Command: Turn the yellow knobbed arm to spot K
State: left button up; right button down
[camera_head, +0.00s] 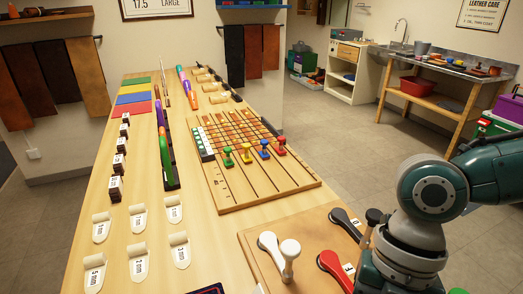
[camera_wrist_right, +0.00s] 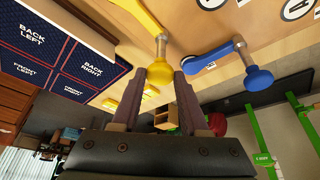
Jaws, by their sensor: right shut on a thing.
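In the right wrist view, the yellow knobbed arm (camera_wrist_right: 139,12) comes in from the top edge, and its round yellow knob (camera_wrist_right: 161,73) hangs on a short metal post. My right gripper (camera_wrist_right: 163,88) is shut on this knob, with one finger on each side. The fingers partly cover it. The head view shows my right arm at the right, but the right gripper and the yellow arm do not show there. I cannot make out spot K in either view. My left gripper is in neither view.
A blue knobbed arm (camera_wrist_right: 212,55) lies beside the yellow one, near round letter marks (camera_wrist_right: 297,8). In the head view, red (camera_head: 336,266), white (camera_head: 270,245) and black (camera_head: 345,218) knobbed arms sit on the near board. A slotted peg board (camera_head: 257,190) lies farther back.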

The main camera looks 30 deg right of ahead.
dwell(0.3)
jog(key=shift+c, duration=2.1)
grip_release()
jog(key=v, duration=1)
jog(key=shift+b, duration=0.3)
jog(key=shift+a, duration=0.15)
